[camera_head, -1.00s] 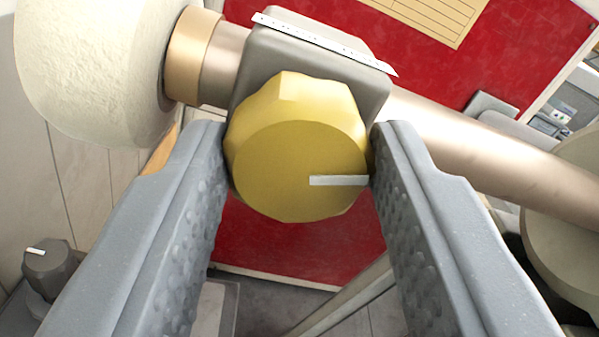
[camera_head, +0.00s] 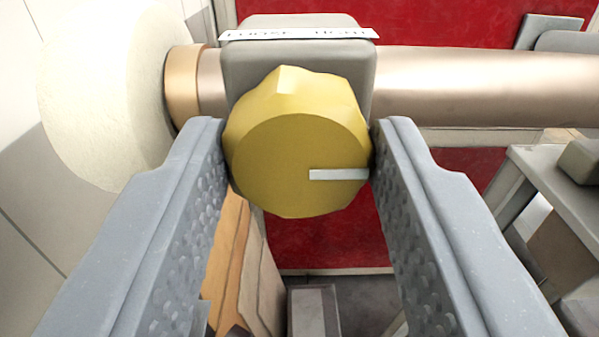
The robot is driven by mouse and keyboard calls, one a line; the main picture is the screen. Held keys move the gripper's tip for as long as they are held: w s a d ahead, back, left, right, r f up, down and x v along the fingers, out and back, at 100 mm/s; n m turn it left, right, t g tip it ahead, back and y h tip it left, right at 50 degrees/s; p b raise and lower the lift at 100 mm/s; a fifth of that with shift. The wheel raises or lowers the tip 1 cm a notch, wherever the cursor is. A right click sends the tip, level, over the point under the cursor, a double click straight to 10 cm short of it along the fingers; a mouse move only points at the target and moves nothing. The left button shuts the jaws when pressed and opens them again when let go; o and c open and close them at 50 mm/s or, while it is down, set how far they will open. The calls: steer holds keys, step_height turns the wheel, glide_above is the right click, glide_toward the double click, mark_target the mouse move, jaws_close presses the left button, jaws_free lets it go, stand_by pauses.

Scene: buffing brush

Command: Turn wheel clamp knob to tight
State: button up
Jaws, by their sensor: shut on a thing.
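The yellow clamp knob (camera_head: 297,150) sits on the front of a grey clamp block (camera_head: 240,75) in the middle of the view. Its white pointer line points straight right, parallel to the label strip (camera_head: 298,34) on top of the block. The strip's blurred lettering seems to read LOOSE on the left and TIGHT on the right. My gripper (camera_head: 298,165) is shut on the knob, one finger at each side. The cream buffing wheel (camera_head: 95,105) is left of the block, beside a copper-coloured collar (camera_head: 183,87).
A metal shaft (camera_head: 490,88) runs level to the right from the block. A red panel (camera_head: 440,25) stands behind. A grey bench (camera_head: 545,185) is at the right, and a wooden piece (camera_head: 240,265) stands below the knob.

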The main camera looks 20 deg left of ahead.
steer(key=shift+f, duration=0.35)
steer(key=o, duration=1)
steer(key=shift+r, duration=0.2)
steer(key=shift+s+d+r, duration=0.2)
steer(key=shift+s, duration=0.2)
steer(key=b+v, duration=0.1)
steer(key=v, duration=1.1)
steer(key=shift+s+f+b, duration=0.2)
steer(key=shift+s+b, duration=0.15)
steer(key=shift+d, duration=0.15)
